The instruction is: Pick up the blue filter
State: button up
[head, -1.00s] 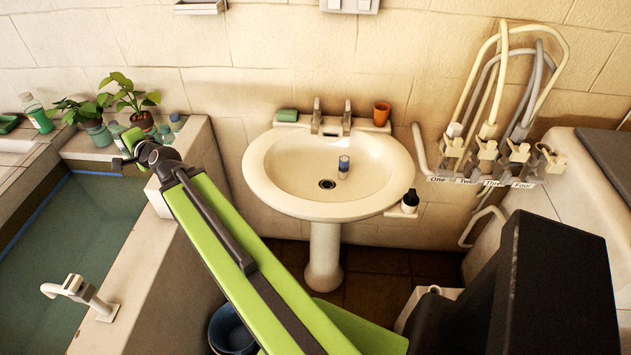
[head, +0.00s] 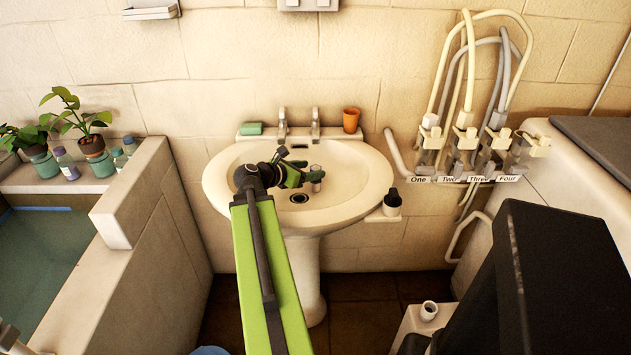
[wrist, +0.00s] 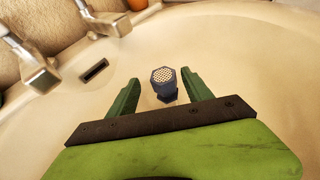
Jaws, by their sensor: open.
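The blue filter (wrist: 164,85) stands in the washbasin, a small dark-blue piece with a pale perforated top in the wrist view. In the head view it shows as a small pale cylinder (head: 316,174) beside my gripper, partly hidden. My gripper (wrist: 161,78) is open, with one green finger on each side of the filter and gaps on both sides. In the head view my gripper (head: 300,174) is over the basin. I cannot tell how far the fingertips are above the basin floor.
The washbasin (head: 375,185) has two taps (head: 315,124), a green soap (head: 251,128) and an orange cup (head: 351,120) along its back. A dark bottle (head: 392,201) stands at its right. Potted plants (head: 92,145) stand at left.

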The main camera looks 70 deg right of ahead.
jog(key=b+x, duration=0.1)
jog(key=x, duration=0.4)
jog(key=shift+s+d+b, duration=0.2)
jog(key=shift+s+b, duration=0.05)
jog(key=shift+b, duration=0.1)
jog(key=shift+r, duration=0.1)
grip_shut()
